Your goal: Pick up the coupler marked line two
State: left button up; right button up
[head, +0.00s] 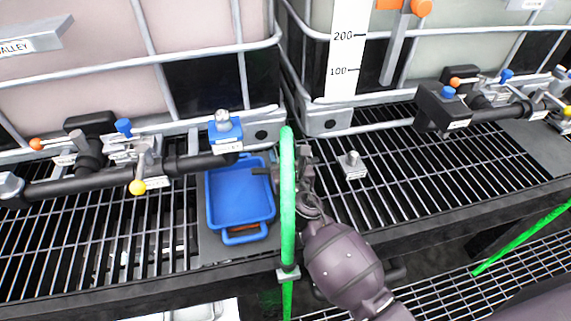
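A small grey metal block with a round knob and a pale label (352,165) stands on the grating, right of my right gripper; it looks like a coupler, but its label is too small to read. A similar knobbed fitting with a blue body (225,131) sits at the right end of the left manifold pipe, its marking also unreadable. My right gripper (280,175) is behind a bright green hose (287,205), which partly hides its fingers. I cannot tell whether it is open or shut, or touches the hose. My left gripper is not in view.
A blue tray (224,212) sits on the grating left of the hose, with something orange by its front edge. Manifold pipes with coloured valve handles (60,186) stand left and right (493,114). Caged totes (130,60) block the back. The grating (400,170) right of the block is clear.

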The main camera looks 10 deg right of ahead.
aim_at(287, 148)
jog(key=shift+r, duration=0.1)
grip_shut()
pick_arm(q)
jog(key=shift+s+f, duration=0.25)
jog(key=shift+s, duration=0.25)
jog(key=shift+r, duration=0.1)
pick_arm(e)
jog(key=shift+r, duration=0.3)
notch_tip(287, 148, up, 4)
jog(key=p, duration=0.2)
jog(key=shift+f+p, duration=0.1)
jog(key=shift+p, duration=0.2)
notch_tip(287, 148, up, 8)
jog(key=p, duration=0.4)
jog(key=shift+r, duration=0.25)
pick_arm(q)
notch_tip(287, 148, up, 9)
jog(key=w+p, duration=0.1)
jog(key=p, duration=0.1)
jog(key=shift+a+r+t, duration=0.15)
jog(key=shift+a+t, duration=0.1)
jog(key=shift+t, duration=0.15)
pick_arm(e)
notch_tip(287, 148, up, 7)
